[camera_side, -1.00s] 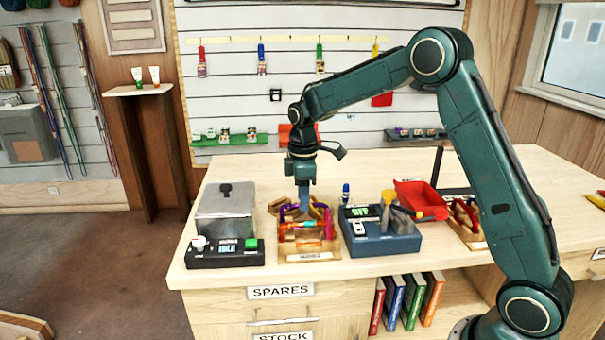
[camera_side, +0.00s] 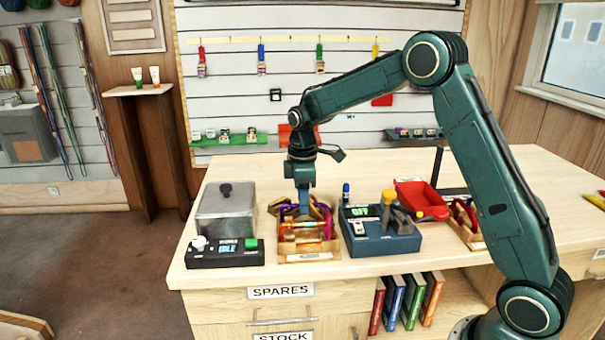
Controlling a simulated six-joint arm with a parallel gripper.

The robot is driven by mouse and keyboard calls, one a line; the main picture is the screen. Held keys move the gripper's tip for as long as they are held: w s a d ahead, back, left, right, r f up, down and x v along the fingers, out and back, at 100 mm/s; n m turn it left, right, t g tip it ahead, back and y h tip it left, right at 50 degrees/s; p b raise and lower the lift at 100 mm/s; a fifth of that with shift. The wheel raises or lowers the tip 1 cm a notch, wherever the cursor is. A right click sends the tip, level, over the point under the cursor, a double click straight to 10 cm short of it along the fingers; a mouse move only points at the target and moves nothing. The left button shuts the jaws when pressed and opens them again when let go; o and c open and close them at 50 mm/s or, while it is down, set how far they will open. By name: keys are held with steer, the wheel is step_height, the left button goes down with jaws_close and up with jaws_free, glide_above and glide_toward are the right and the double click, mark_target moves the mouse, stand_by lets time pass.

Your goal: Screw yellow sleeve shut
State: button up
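A wooden tray (camera_side: 288,257) near the front of the bench holds several carabiners, purple, orange and reddish. An orange bar (camera_side: 303,238) lies across it, perhaps a carabiner or its sleeve. Gold-brown carabiners (camera_side: 318,208) sit at the tray's back. I cannot make out which piece is the yellow sleeve. My gripper (camera_side: 304,214) points down over the middle of the tray, with its tip among the carabiners. Its fingers are small and partly merged with the gear, so whether they touch or grip anything is hidden.
A black control box with a grey lidded tank (camera_side: 226,212) stands left of the tray. A blue device (camera_side: 380,243) with a green display stands close at the right. A red bin (camera_side: 420,199) lies behind it.

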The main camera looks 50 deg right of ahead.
steer(key=shift+f, duration=0.95)
stand_by(0.3)
steer(key=shift+s+a, duration=0.85)
steer(key=shift+s, duration=0.05)
steer(key=shift+r, duration=0.1)
steer(key=shift+s+d+r, duration=0.1)
steer(key=shift+d+r, duration=0.05)
steer(key=shift+r, duration=1.2)
steer(key=shift+w+d, duration=0.6)
steer(key=shift+d, duration=0.05)
steer(key=shift+f, duration=1.45)
steer(key=shift+a, duration=0.1)
stand_by(0.5)
